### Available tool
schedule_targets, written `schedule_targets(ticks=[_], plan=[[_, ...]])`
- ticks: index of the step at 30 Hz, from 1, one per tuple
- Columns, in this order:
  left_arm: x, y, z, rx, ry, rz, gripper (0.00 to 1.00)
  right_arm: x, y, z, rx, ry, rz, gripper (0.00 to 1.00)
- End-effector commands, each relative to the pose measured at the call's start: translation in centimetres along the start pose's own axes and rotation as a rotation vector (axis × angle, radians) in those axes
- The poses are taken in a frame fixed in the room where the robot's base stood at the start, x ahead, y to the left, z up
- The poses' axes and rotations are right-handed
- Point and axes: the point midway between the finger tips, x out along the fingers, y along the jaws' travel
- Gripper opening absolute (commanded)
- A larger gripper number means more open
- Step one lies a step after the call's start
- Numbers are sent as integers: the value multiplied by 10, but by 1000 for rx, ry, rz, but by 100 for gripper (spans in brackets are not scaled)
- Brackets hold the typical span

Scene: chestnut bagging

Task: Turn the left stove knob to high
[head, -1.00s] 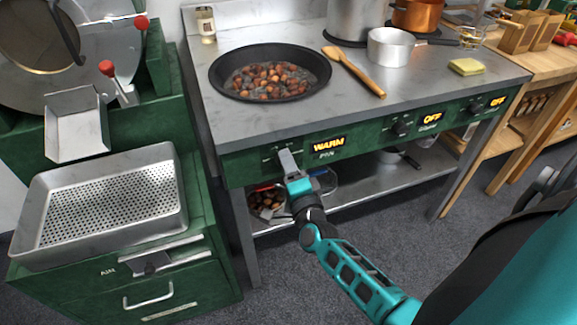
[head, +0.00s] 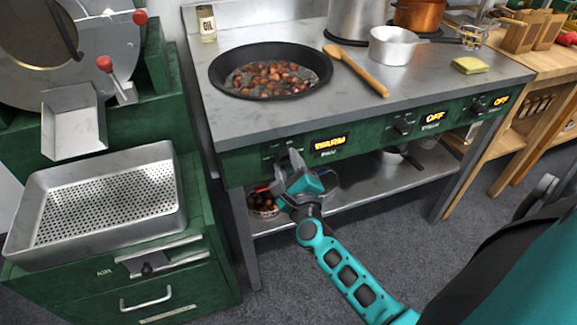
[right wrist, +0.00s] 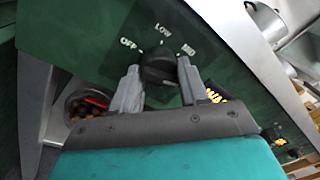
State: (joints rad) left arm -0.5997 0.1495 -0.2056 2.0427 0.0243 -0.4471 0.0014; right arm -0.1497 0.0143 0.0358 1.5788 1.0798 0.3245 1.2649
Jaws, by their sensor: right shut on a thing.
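The left stove knob (right wrist: 158,66) is black and round on the green front panel, with OFF, LOW and MID marks around it in the right wrist view. No HIGH mark is visible there. My right gripper (head: 288,166) is at this knob, its fingers shut on the knob's two sides, and it mostly hides the knob in the head view. The display (head: 330,144) beside it reads WARM. Above it, a dark pan (head: 222,82) of chestnuts sits on the grey stove top (head: 300,115). My left gripper is not in view.
Two more displays to the right read OFF, by the middle knob (head: 403,127) and the right knob (head: 479,105). A wooden spoon (head: 360,73), a pot (head: 396,48) and a sponge (head: 470,65) are on the stove. A perforated tray (head: 30,240) stands at left.

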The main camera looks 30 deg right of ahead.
Motion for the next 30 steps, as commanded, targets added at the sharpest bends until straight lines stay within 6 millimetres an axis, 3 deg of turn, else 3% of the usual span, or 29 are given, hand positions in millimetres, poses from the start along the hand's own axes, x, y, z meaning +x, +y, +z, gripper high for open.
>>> schedule_targets(ticks=[12,30], plan=[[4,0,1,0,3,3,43,0,1,0,221,17,10,13],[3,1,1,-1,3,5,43,0,1,1,267,19,13,13]])
